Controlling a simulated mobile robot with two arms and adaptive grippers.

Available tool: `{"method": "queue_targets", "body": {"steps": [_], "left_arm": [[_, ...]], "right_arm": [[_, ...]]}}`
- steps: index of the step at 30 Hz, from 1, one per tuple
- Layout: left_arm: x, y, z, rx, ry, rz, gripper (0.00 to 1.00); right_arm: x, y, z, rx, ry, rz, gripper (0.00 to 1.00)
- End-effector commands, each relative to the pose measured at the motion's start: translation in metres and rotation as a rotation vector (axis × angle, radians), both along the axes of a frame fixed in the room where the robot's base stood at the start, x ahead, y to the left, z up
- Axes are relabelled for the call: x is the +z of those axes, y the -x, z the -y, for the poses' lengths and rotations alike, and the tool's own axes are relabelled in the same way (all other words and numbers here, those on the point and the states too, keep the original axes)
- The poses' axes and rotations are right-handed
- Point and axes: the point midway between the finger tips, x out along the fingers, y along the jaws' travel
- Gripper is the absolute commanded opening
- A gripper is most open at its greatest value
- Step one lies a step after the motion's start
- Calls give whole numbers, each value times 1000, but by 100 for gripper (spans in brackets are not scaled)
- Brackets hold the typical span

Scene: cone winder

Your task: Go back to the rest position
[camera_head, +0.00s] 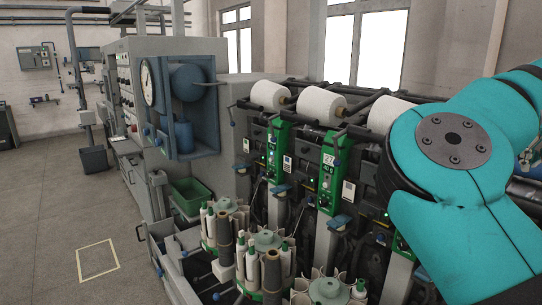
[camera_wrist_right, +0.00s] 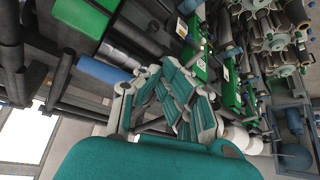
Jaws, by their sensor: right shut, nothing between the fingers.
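My right arm (camera_head: 460,170), teal with a grey joint cap, fills the right side of the head view and hides part of the winder behind it. In the right wrist view my right gripper (camera_wrist_right: 168,85) is shut and holds nothing. It hangs in front of the cone winder, whose green panels and dark bars show behind its fingers. The winder (camera_head: 327,170) stands across the middle of the head view. My left gripper is not in view.
White yarn cones (camera_head: 321,105) sit along the winder's top. Bobbin magazines (camera_head: 265,241) stick out at its front. The floor (camera_head: 60,210) at left is clear, with a yellow taped square (camera_head: 97,260).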

Motion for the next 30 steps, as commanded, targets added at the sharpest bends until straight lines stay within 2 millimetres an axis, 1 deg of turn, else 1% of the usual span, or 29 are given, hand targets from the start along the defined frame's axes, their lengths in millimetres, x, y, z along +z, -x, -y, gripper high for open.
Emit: {"method": "queue_targets", "body": {"steps": [1, 4, 8, 10, 13, 17, 18, 22, 26, 29, 30], "left_arm": [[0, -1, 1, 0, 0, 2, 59], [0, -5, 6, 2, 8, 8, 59], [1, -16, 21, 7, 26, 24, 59], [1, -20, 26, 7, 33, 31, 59], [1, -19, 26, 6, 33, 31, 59], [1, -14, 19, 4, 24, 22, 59], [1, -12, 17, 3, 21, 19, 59], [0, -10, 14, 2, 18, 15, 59], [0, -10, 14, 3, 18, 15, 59], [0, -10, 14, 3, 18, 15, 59], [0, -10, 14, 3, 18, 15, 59]], "right_arm": [[-9, 0, 4, -19, -3, -8, 0], [-23, 0, 11, -53, -6, -15, 0], [-46, 3, 23, -114, -6, -26, 0], [-62, 5, 31, -155, -2, -34, 0], [-86, 9, 43, -219, 12, -42, 0], [-122, 19, 62, -314, 53, -51, 0], [-134, 23, 68, -344, 75, -51, 0], [-168, 36, 83, -418, 165, -44, 0], [-197, 46, 87, -442, 272, -29, 0], [-221, 50, 81, -417, 358, -16, 0], [-231, 51, 76, -395, 389, -12, 0]]}}
